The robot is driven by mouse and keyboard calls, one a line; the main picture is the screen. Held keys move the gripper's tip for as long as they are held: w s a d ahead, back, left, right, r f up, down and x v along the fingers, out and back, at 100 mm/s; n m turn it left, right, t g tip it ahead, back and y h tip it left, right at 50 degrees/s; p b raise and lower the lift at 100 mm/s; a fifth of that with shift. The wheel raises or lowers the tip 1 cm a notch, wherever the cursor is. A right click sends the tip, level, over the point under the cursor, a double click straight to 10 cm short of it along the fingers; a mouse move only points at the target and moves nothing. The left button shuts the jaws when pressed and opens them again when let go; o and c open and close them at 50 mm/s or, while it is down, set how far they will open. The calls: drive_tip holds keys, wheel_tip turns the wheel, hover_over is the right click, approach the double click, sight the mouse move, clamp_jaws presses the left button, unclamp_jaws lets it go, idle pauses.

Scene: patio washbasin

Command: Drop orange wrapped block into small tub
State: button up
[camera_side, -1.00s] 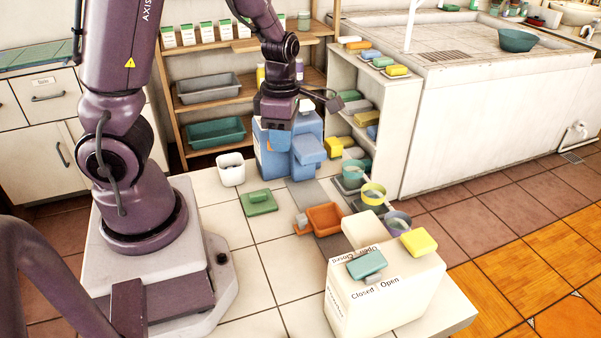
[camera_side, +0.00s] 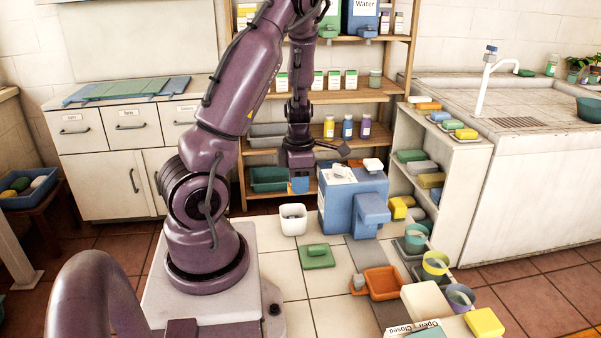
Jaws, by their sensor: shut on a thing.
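My gripper (camera_side: 299,172) points down and is shut on the orange wrapped block (camera_side: 299,185), which shows a blue face and a little orange. The fingertips are small and partly hidden. The block hangs in the air above the small white tub (camera_side: 293,224), apart from it. The tub stands upright on the pale tiled surface, left of the large blue box. Something greyish shows inside the tub, too small to make out.
A blue dispenser box (camera_side: 352,203) stands close on the right of the gripper. A green block (camera_side: 317,257) lies in front of the tub, and an orange tray (camera_side: 384,283) farther right. Wooden shelves (camera_side: 335,95) rise behind. Pale tiles left of the green block are clear.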

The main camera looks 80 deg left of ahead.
drive_tip(key=shift+f, duration=2.9)
drive_tip(key=o, duration=1)
drive_tip(key=shift+r, duration=0.1)
wheel_tip(320, 180, up, 13)
drive_tip(key=shift+f, duration=0.1)
